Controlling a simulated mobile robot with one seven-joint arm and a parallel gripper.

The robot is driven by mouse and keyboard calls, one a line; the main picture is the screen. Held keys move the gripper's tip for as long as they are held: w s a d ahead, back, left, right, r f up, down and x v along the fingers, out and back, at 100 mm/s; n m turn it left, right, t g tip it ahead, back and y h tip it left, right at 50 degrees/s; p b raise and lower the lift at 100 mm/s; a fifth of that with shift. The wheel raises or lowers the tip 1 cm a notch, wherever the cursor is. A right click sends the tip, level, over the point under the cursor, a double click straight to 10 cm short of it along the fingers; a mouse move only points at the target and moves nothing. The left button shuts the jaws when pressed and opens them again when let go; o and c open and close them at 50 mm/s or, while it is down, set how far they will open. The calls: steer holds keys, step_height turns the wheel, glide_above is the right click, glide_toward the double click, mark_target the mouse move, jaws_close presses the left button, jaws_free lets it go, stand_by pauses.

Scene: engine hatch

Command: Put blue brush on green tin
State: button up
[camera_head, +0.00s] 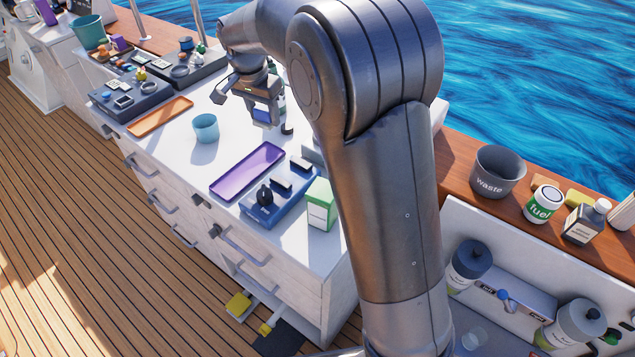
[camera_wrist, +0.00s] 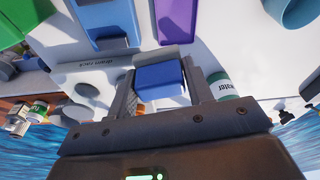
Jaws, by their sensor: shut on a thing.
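My gripper (camera_head: 262,112) is above the white counter, shut on a blocky blue thing that I take to be the blue brush (camera_head: 261,116). In the wrist view the brush (camera_wrist: 161,75) is between the two fingers, with a blue face and a paler part below; bristles cannot be made out. The likely green tin (camera_head: 320,204), a white box-shaped container with a green top, stands at the counter's near right, apart from my gripper. Its green top (camera_wrist: 10,26) seems to show at the wrist view's upper left edge.
A purple tray (camera_head: 246,171), a blue tray with black items (camera_head: 263,210) and a light blue cup (camera_head: 205,128) occupy the counter. An orange tray (camera_head: 160,117) lies further left. White counter is bare around the cup. My arm hides part of the right side.

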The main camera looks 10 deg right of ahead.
steer(key=s+d+r+m, duration=0.1)
steer(key=s+d+r, duration=0.3)
steer(key=s+d, duration=0.75)
steer(key=s+d+r+m, duration=0.1)
steer(key=s+d+r, duration=0.3)
steer(key=s+d, duration=0.7)
glide_above(325, 188)
steer(key=f, duration=0.7)
steer(key=shift+s+a, duration=0.15)
steer(key=shift+s, duration=0.05)
steer(key=shift+f, duration=2)
steer(key=shift+f, duration=0.15)
steer(key=o, duration=1)
